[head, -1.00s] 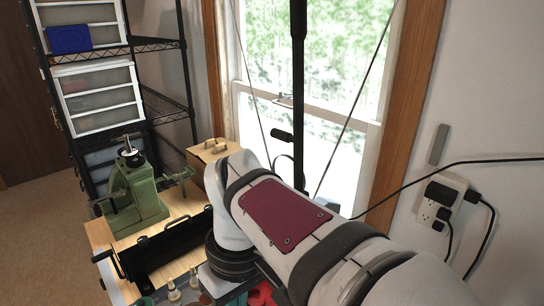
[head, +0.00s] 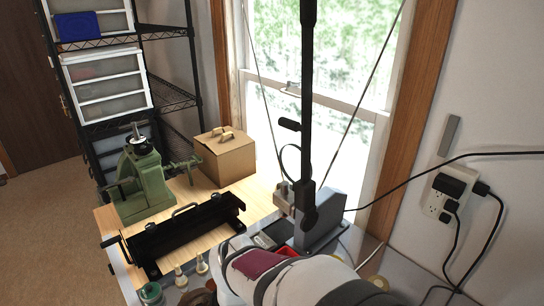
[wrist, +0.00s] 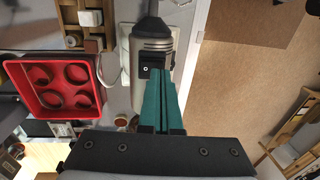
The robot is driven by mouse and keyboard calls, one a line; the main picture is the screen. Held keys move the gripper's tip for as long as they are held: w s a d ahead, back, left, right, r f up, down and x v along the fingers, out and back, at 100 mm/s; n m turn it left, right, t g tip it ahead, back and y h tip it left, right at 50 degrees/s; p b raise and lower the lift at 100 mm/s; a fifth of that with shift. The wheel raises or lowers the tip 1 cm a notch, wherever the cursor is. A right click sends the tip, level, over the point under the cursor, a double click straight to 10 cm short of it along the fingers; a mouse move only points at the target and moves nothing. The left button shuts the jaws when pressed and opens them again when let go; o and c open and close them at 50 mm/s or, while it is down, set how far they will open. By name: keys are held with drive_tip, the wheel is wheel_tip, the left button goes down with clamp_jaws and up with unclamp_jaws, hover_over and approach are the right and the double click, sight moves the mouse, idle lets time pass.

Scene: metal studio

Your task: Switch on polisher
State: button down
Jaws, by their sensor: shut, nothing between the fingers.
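In the wrist view, the polisher (wrist: 158,28) is a grey cylindrical metal body with a ribbed collar and a dark tapered end. A small black switch (wrist: 146,68) with a white round mark sits on its side. My gripper (wrist: 160,72), with teal fingers, is shut and empty. Its fingertips are right beside the switch, overlapping the polisher in the picture; I cannot tell whether they touch. The fingers hide part of the body. In the head view my gripper is hidden, and I cannot make out the polisher there.
A red tray (wrist: 62,84) with round recesses lies left of the polisher in the wrist view. In the head view, a green machine (head: 147,185), a black metal frame (head: 185,235) and a cardboard box (head: 226,158) stand on the bench. A wall outlet (head: 441,195) has cords plugged in.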

drive_tip(key=shift+f, duration=0.55)
drive_tip(key=shift+a+f, duration=0.1)
